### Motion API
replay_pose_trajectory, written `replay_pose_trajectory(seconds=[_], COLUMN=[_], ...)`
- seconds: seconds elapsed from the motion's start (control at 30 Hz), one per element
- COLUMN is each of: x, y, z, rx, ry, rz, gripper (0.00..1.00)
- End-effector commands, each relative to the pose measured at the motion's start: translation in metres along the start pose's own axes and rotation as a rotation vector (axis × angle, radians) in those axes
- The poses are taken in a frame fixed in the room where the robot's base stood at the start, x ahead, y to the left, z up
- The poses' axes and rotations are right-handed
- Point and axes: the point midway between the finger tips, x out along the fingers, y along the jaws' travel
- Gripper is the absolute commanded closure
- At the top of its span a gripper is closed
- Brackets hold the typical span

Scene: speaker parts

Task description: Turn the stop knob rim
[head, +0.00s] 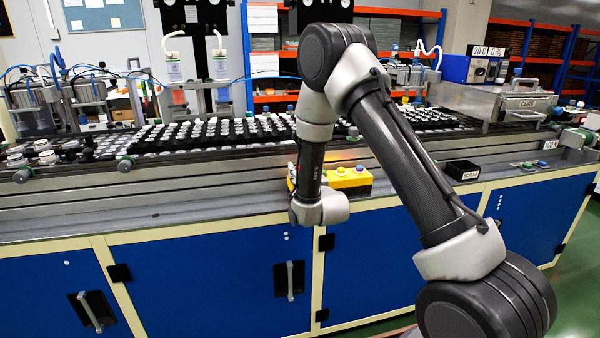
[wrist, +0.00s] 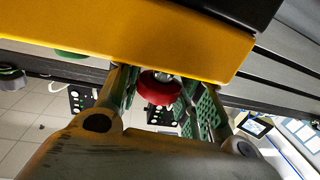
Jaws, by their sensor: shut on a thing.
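The stop knob is a red round knob (wrist: 160,88) on the side of a yellow control box (wrist: 130,35) in the wrist view. My gripper (wrist: 166,96) has its green-padded fingers on either side of the knob's rim and is shut on it. In the head view the yellow box (head: 352,183) stands on the front ledge of the bench, with a blue and a yellow button on top. My arm hides the knob and most of my gripper there.
A conveyor line with many small parts (head: 220,130) runs behind the box. A black bin (head: 462,170) stands to the right on the ledge, and a metal case (head: 500,100) is farther back. The ledge (head: 140,222) left of my arm is clear.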

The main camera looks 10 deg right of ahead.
Motion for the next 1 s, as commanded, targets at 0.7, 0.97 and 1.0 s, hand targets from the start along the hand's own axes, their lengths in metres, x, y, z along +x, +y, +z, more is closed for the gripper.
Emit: replay_pose_trajectory(seconds=[0.7, 0.97, 1.0], x=[0.0006, 0.0004, 0.0004], y=[-0.0016, -0.0014, -0.0013], z=[0.0002, -0.0001, -0.0002], rx=[0.001, 0.001, 0.0], ry=[0.0, 0.0, 0.0], rz=[0.49, 0.562, 0.566], gripper=[0.87, 0.87, 0.87])
